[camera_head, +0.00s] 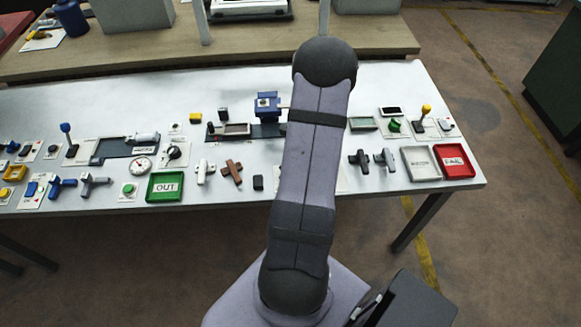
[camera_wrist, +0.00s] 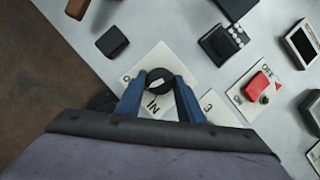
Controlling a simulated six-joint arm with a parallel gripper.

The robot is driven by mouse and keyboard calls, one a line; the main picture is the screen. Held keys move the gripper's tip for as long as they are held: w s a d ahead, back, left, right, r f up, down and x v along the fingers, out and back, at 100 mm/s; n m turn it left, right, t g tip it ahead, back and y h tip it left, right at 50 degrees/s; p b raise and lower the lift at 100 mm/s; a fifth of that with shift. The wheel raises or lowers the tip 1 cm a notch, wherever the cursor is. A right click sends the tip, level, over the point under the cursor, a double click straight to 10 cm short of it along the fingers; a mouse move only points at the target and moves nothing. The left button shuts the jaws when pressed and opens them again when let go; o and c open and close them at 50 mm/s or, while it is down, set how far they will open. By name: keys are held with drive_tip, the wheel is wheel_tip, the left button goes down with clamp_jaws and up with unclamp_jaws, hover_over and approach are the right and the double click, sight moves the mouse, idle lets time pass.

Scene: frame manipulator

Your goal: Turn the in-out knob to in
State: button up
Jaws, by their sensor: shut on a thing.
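The in-out knob (camera_wrist: 159,84) is a dark round knob with a pale middle on a white plate (camera_wrist: 183,68) in the wrist view. The word IN is printed on the near side of the plate, and a partly covered label starting with O is on its left. My gripper (camera_wrist: 160,78) has its two blue fingers shut on the knob, one on each side. Which label the knob points to I cannot tell. In the head view my arm hides the knob and the gripper.
A small black block (camera_wrist: 112,42) lies left of the plate. A red switch (camera_wrist: 257,86) on an OFF plate and a dark device (camera_wrist: 222,43) are to the right. Green OUT tray (camera_head: 165,186) and red tray (camera_head: 454,161) stand on the white table (camera_head: 80,226).

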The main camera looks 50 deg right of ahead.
drive_tip(key=n+y+p, duration=0.1)
drive_tip(key=n, duration=0.1)
drive_tip(key=n+y+p, duration=0.1)
drive_tip(key=n+p, duration=0.1)
drive_tip(key=n, duration=0.1)
drive_tip(key=shift+d+n+g, duration=0.2)
drive_tip(key=shift+n+g, duration=0.1)
drive_tip(key=shift+w+d+n+g+y, duration=0.15)
drive_tip(key=shift+n+y, duration=0.25)
drive_tip(key=shift+n, duration=0.7)
drive_tip(key=shift+s+a+n+g+y, duration=0.1)
drive_tip(key=shift+n+g+y, duration=0.25)
drive_tip(key=shift+n, duration=0.75)
drive_tip(key=o, duration=1.1)
drive_tip(key=shift+w, duration=0.1)
drive_tip(key=shift+c, duration=0.2)
drive_tip(key=shift+d, duration=0.1)
drive_tip(key=b+v, duration=0.2)
drive_tip(key=v, duration=0.5)
drive_tip(key=shift+r+n, duration=0.15)
drive_tip(key=shift+n, duration=0.15)
